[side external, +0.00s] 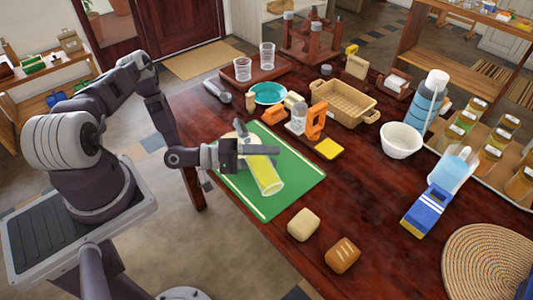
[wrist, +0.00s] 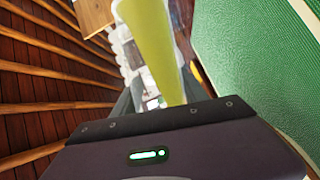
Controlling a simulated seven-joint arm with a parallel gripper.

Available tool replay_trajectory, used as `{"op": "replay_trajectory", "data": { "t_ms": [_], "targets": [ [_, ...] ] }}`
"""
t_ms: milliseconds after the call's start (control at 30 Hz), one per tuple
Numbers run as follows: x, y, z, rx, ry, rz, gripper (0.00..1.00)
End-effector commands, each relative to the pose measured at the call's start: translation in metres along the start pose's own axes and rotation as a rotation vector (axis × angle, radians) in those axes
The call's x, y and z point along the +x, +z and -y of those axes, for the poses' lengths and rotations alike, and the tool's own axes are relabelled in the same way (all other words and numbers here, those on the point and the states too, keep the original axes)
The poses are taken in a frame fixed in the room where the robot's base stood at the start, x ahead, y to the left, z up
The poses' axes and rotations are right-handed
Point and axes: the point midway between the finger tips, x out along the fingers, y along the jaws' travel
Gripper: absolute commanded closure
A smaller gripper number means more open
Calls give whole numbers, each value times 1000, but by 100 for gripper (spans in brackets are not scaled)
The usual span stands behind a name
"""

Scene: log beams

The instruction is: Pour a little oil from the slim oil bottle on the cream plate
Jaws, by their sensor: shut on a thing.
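The slim oil bottle (side external: 266,172) is a see-through cylinder with yellow oil, held tilted well over above the green mat. Its wide, clear end points to the lower right in the side view; its other end is hidden behind my gripper (side external: 258,150). My gripper is shut on the bottle. In the wrist view the bottle (wrist: 151,45) fills the space between the fingers. A cream round thing, probably the cream plate (side external: 241,130), shows just behind my gripper, mostly hidden. I cannot tell whether oil is flowing.
The green mat (side external: 300,178) lies under my gripper. Bread rolls (side external: 303,224) lie in front of it. A white bowl (side external: 401,140) is to the right.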

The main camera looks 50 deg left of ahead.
Motion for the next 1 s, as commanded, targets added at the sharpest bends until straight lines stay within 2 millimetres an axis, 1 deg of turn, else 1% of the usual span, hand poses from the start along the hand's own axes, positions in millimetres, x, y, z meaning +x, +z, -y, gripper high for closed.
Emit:
{"op": "replay_trajectory", "data": {
  "t_ms": [200,567,1000],
  "targets": [
    [2,4,4,-79,35,0,98],
    [2,4,4,-91,39,0,98],
    [1,2,-11,-265,111,0,98]
  ]
}}
